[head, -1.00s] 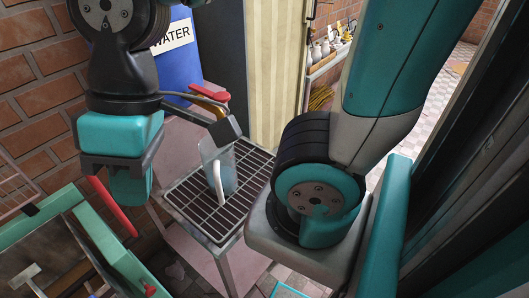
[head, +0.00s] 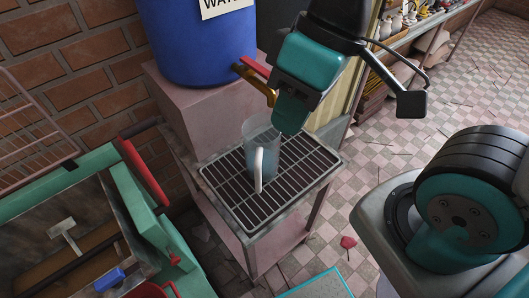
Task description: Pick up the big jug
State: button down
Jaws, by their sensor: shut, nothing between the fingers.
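A clear, bluish jug (head: 263,152) with a white handle stands upright on a dark metal grate (head: 230,207) over a stand. Its handle faces me. My gripper (head: 288,120) is shut and empty. In the head view it appears just above and right of the jug's rim, pointing down. Its fingers overlap the upper right edge of the jug in the picture, and I cannot tell whether they touch it.
A blue water barrel (head: 195,45) sits on a pink block (head: 195,110) behind the grate, its tap (head: 256,86) reaching toward the jug. A green-framed machine (head: 130,205) stands at the left. Tiled floor (head: 400,150) is open at the right.

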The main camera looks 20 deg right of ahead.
aim_at(261, 158)
jog(key=u, duration=0.05)
jog(key=k, duration=1.1)
jog(key=z, duration=0.95)
jog(key=i, duration=0.8)
jog(key=u, duration=0.35)
